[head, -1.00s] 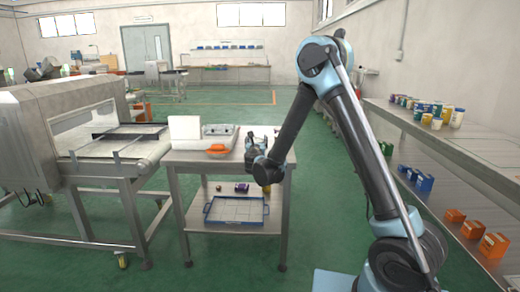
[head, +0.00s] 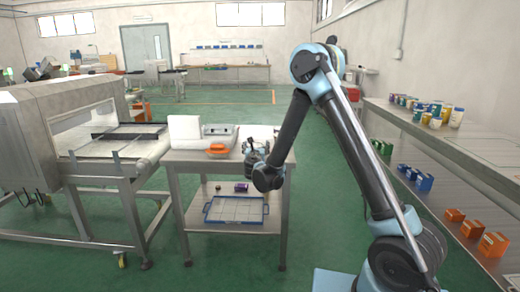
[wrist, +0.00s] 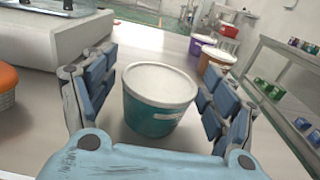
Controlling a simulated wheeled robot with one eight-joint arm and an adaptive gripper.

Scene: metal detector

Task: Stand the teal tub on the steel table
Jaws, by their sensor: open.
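The teal tub (wrist: 155,122), with a white lid, stands upright on the light grey top of the steel table (wrist: 185,158) in the wrist view. My gripper (wrist: 158,72) is open, with one blue-padded finger on each side of the tub. A gap shows beside the tub on the left; on the right the finger is close and I cannot tell whether it touches. In the head view my gripper (head: 262,142) is over the right part of the steel table (head: 200,157), and the tub cannot be made out there.
Purple (wrist: 199,43) and orange (wrist: 214,60) tubs stand beyond the teal one. An orange-topped thing (head: 217,148) and a white and grey device (head: 219,132) occupy the table's left part. A blue-rimmed tray (head: 236,222) lies on the lower shelf. Shelving (head: 445,150) stands right.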

